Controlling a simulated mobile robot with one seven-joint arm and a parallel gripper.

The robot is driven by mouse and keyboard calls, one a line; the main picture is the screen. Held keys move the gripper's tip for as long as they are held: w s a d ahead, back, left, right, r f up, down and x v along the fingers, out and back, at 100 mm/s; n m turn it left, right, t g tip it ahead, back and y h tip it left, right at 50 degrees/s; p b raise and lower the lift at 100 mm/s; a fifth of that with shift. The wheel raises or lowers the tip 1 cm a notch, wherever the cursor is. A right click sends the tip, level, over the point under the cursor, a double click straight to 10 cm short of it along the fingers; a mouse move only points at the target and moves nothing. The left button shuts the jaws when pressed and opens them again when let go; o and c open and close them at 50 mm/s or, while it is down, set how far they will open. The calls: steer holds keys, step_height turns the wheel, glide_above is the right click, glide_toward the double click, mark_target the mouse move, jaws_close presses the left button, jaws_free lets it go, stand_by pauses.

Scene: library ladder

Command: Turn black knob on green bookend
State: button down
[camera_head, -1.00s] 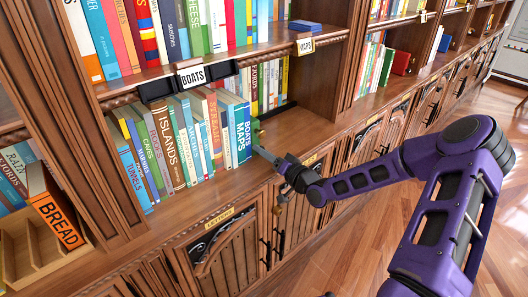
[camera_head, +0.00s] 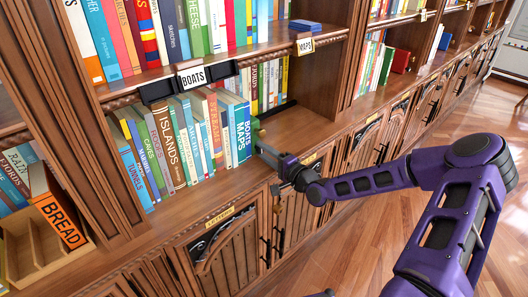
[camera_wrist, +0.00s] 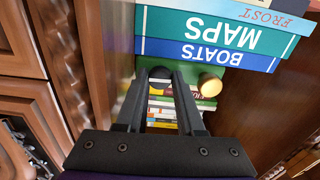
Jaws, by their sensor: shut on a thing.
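The green bookend (camera_wrist: 205,101) stands against the end of the book row. Its edge also shows in the head view (camera_head: 255,129). The black knob (camera_wrist: 159,73) is on the bookend's face, between my fingertips in the wrist view. A brass-coloured round knob (camera_wrist: 210,84) sits beside it, just right of my right finger and apart from the black knob. My gripper (camera_wrist: 160,78) is shut on the black knob. In the head view my gripper (camera_head: 262,150) reaches the bookend from the right, and the black knob is too small or hidden there.
A shelf above carries a "BOATS" label (camera_head: 192,77).

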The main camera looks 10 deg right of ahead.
steer(key=shift+m, duration=0.3)
steer(key=c, duration=0.5)
jaws_free()
steer(key=shift+s, duration=0.1)
